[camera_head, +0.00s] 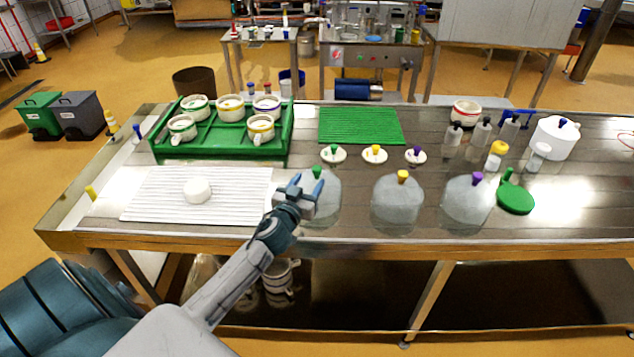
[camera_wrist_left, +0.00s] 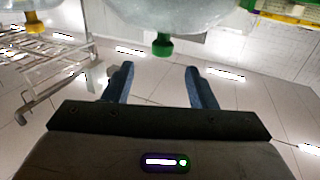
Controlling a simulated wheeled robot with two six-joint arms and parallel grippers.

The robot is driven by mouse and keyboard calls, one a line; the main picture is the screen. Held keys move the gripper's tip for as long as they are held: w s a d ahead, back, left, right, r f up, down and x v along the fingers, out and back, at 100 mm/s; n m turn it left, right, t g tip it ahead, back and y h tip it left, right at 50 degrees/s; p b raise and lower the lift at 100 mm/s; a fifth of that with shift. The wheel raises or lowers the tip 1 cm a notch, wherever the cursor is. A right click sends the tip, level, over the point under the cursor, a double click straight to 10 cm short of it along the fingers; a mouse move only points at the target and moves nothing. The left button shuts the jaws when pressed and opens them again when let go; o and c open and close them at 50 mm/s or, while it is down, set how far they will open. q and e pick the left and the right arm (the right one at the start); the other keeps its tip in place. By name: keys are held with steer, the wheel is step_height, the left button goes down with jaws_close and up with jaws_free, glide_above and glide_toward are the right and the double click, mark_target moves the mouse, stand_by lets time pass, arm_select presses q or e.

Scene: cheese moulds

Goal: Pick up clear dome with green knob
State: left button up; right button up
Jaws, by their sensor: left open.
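The clear dome (camera_head: 323,210) with the green knob (camera_head: 316,172) stands on the steel table, left of two like domes. My left gripper (camera_head: 307,186) is open and empty at the dome's left side, near its knob, and hides part of the dome. In the left wrist view the green knob (camera_wrist_left: 162,46) shows just past the open fingertips (camera_wrist_left: 158,68), between their lines. The dome (camera_wrist_left: 165,12) is cut off by the top edge there. I see no contact between the fingers and the knob. My right gripper is not in view.
A yellow-knob dome (camera_head: 398,203) and a purple-knob dome (camera_head: 468,203) stand to the right. Behind are small knobbed lids (camera_head: 334,155) and a green mat (camera_head: 360,126). A green crate (camera_head: 222,140) of cups and a white ribbed mat (camera_head: 150,195) lie left.

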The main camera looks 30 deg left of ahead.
mark_target(315, 173)
arm_select(q)
steer(key=w, duration=0.1)
steer(key=w+p, duration=0.1)
steer(key=w, duration=0.1)
steer(key=w+a+p, duration=0.1)
steer(key=w, duration=0.1)
steer(key=shift+a+f, duration=0.1)
steer(key=shift+f, duration=0.2)
steer(key=shift+w+f, duration=0.1)
steer(key=shift+w, duration=0.2)
steer(key=shift+s, duration=0.1)
steer(key=shift+c, duration=0.3)
jaws_close()
